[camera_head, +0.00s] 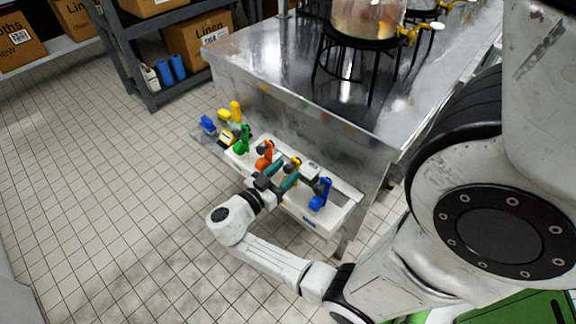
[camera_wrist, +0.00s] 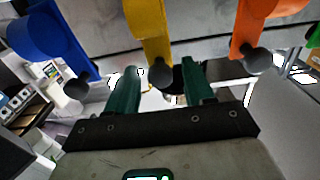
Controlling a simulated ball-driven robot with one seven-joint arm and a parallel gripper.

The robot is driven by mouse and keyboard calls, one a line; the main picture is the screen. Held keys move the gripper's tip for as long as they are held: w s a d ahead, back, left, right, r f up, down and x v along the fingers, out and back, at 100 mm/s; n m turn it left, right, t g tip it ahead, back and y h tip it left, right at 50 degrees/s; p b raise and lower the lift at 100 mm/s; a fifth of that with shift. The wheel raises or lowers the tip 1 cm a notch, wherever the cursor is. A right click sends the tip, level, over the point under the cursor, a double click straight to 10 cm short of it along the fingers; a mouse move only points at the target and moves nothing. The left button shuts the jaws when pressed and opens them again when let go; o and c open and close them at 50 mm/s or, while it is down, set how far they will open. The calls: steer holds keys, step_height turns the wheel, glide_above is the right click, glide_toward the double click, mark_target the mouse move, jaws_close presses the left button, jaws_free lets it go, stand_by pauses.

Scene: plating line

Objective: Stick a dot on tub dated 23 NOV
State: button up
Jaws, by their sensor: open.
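My gripper (camera_head: 280,176) is over a white shelf (camera_head: 345,208) on the metal table's side; its teal fingers are apart. In the wrist view, a yellow tool (camera_wrist: 148,28) with a dark round knob stands by the gap between the fingers (camera_wrist: 161,82); I cannot tell whether they touch it. A blue tool (camera_wrist: 45,40) and an orange tool (camera_wrist: 262,25) flank it. The head view also shows a green tool (camera_head: 243,141) and, at the right, the blue tool (camera_head: 321,194). No tub dated 23 NOV and no dot can be made out; no date is legible.
The metal table (camera_head: 270,60) carries a glass vessel (camera_head: 366,17) on a black stand. More blue and yellow items (camera_head: 235,109) lie at the shelf's left end. Cardboard boxes (camera_head: 197,40) fill a rack at the back. The tiled floor (camera_head: 110,190) at left is clear.

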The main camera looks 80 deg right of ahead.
steer(key=shift+x, duration=0.95)
jaws_close()
